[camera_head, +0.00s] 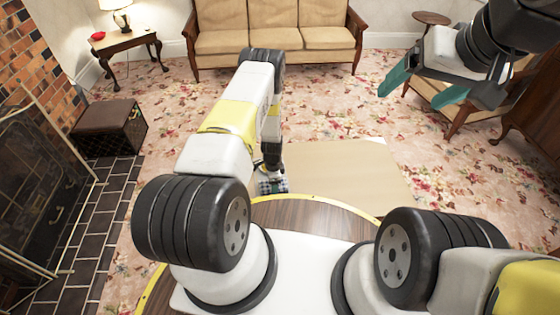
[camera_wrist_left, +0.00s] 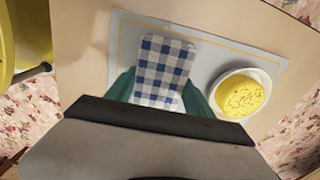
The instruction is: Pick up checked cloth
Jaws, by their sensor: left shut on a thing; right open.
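The blue-and-white checked cloth (camera_wrist_left: 163,68) is between the green fingers of my left gripper (camera_wrist_left: 160,98) in the left wrist view. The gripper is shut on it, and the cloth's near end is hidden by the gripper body. In the head view, a small part of the cloth (camera_head: 272,187) shows below my left gripper (camera_head: 271,172), over the near left part of the tan table. I cannot tell whether the cloth touches the mat under it. My right gripper (camera_head: 422,88) is open and empty, raised at the upper right.
A grey placemat (camera_wrist_left: 215,58) with a yellow line lies under the cloth. A white bowl of yellow food (camera_wrist_left: 240,95) stands on it, right of the cloth. The table (camera_head: 345,170) has bare room on its right. A sofa (camera_head: 275,40) stands behind; a brown box (camera_head: 110,125) is left.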

